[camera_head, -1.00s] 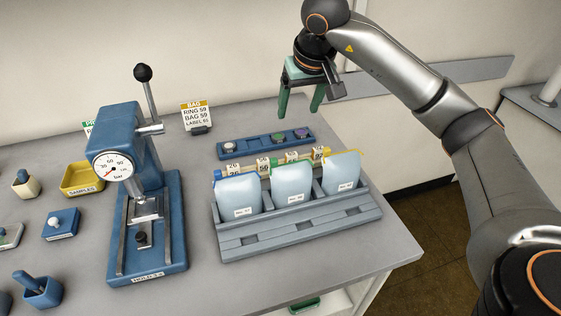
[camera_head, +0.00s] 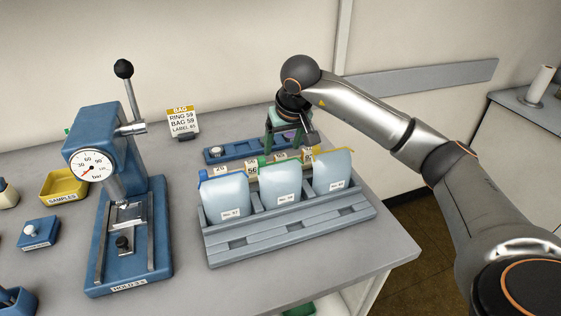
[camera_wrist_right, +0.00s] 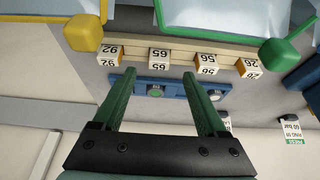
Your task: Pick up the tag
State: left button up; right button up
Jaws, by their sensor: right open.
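Several small numbered tags stand in a row on a pale bar behind the bags. In the head view, a tag at the left end (camera_head: 220,170) shows, and the right-hand ones are partly hidden by my right gripper (camera_head: 288,148). In the right wrist view, the tags are a left end tag (camera_wrist_right: 110,54), two middle tags (camera_wrist_right: 159,56) (camera_wrist_right: 206,64) and a right end tag (camera_wrist_right: 249,67). My right gripper (camera_wrist_right: 157,77) is open and empty, its green fingers pointing down above the blue strip, close to the row. My left gripper is not in view.
A grey rack (camera_head: 290,236) holds three pale bags (camera_head: 277,187) in front of the tags. The blue strip (camera_head: 232,152) with round pieces lies behind. A blue press (camera_head: 105,170) stands left, and a sign (camera_head: 183,121) stands at the back. The table's right front is clear.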

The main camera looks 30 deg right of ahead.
aim_at(281, 155)
jog(key=shift+x, duration=2)
jog(key=shift+s, duration=0.1)
grip_shut()
